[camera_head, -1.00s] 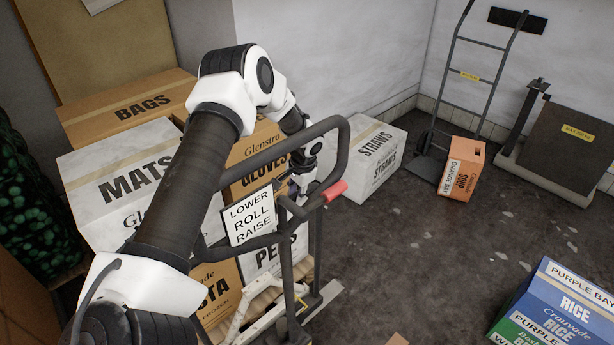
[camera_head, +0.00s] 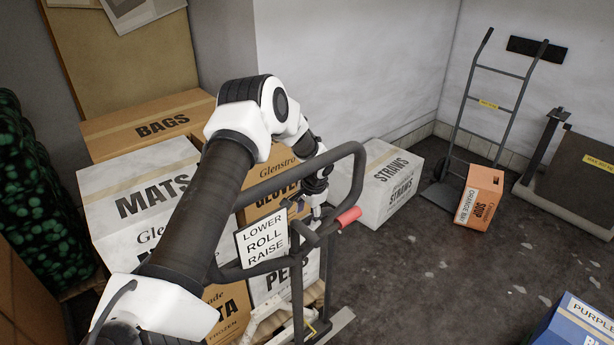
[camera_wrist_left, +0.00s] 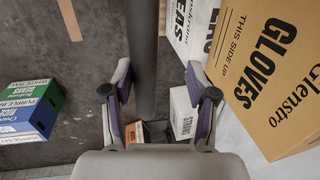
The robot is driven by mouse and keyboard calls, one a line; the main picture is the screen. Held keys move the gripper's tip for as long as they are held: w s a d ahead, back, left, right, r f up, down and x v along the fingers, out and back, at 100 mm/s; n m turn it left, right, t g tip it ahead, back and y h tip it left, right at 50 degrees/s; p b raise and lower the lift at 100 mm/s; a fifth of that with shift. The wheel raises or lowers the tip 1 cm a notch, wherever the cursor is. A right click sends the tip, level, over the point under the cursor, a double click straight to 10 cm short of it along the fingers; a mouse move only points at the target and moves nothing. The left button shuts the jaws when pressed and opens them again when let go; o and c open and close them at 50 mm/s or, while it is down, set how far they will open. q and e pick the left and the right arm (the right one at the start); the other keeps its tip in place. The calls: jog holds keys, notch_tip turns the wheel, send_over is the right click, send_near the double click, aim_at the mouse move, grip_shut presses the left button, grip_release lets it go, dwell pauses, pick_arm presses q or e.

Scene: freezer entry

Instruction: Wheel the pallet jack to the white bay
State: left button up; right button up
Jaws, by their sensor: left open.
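The pallet jack has a dark looped handle (camera_head: 358,165) with a red grip (camera_head: 348,217) and a sign reading LOWER, ROLL, RAISE (camera_head: 263,240). It stands in front of stacked boxes, its lower part cut off by the picture edge. My left gripper (camera_head: 316,190) is at the handle loop, partly hidden by it. In the left wrist view my left gripper (camera_wrist_left: 160,88) is open. A dark bar (camera_wrist_left: 143,60) of the jack shows between its fingers, with gaps; contact cannot be told. My right gripper is not in view. No bay marked white shows in the head view.
Boxes marked MATS (camera_head: 140,195), BAGS (camera_head: 150,125) and STRAWS (camera_head: 390,185) crowd the left and back. A hand truck (camera_head: 490,100), an orange SOUP box (camera_head: 480,195) and a platform scale (camera_head: 575,175) stand at the right. Open floor (camera_head: 440,285) lies right of the jack.

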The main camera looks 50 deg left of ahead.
pick_arm(q)
notch_tip(320, 180, up, 12)
jog(key=d, duration=0.2)
jog(key=shift+d, duration=0.3)
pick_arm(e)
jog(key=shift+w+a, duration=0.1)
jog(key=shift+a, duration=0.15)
pick_arm(q)
jog(key=shift+f, duration=0.1)
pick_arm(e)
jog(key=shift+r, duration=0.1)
